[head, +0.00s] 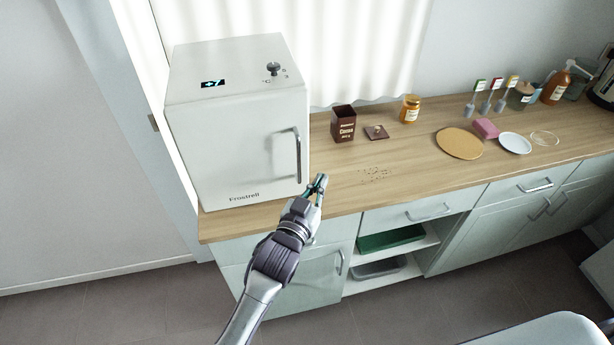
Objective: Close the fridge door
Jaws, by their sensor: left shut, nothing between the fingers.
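The fridge (225,120) is a small white box standing on the left end of the wooden counter. Its front door (235,165), marked "Frostrell", looks shut flush with the body, with no gap that I can see. A grey vertical handle (298,156) is on the door's right side. My left gripper (320,184) is shut and empty, just to the right of the door's lower right corner, near the counter's front edge. I cannot tell whether it touches the door. My right gripper is not in view.
On the counter (350,200) are a brown cocoa tin (343,124), its lid (376,132), an orange jar (410,109), scattered crumbs (375,174), a round board (459,143) and a white plate (515,143). Open shelves with a green tray (391,238) are below.

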